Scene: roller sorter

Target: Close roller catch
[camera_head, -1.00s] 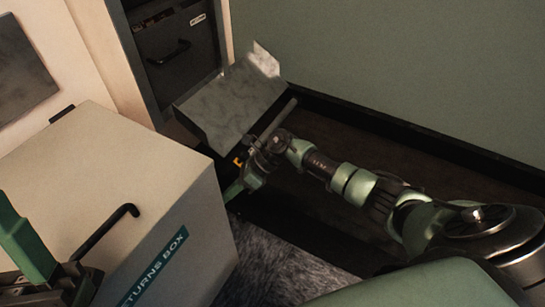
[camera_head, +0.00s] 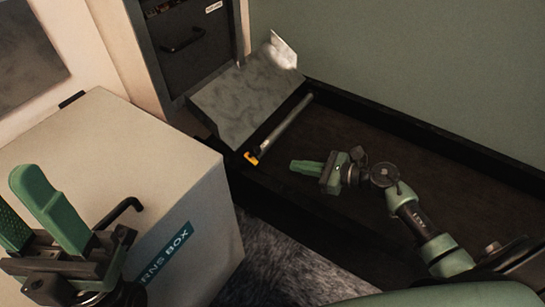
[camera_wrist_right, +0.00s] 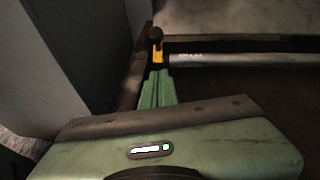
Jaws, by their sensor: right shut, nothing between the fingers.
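The roller (camera_head: 287,126) is a grey bar along the near edge of the sloping metal plate. The yellow roller catch (camera_head: 252,158) sits at its near left end. In the right wrist view the catch (camera_wrist_right: 158,52) is beside the end of the roller (camera_wrist_right: 240,60), with a dark knob above it; I cannot tell whether it is fully closed. My right gripper (camera_head: 293,166) is shut and empty, apart from the catch and to its right. Its fingers (camera_wrist_right: 158,74) point toward the catch. My left gripper (camera_head: 18,185) is open and empty, over the pale box.
A pale returns box (camera_head: 120,150) with a dark handle (camera_head: 122,212) stands at left. The metal plate (camera_head: 245,98) slopes below a dark cabinet drawer (camera_head: 182,40). A dark tray floor (camera_head: 345,135) with a raised rim lies under my right arm, with free room there.

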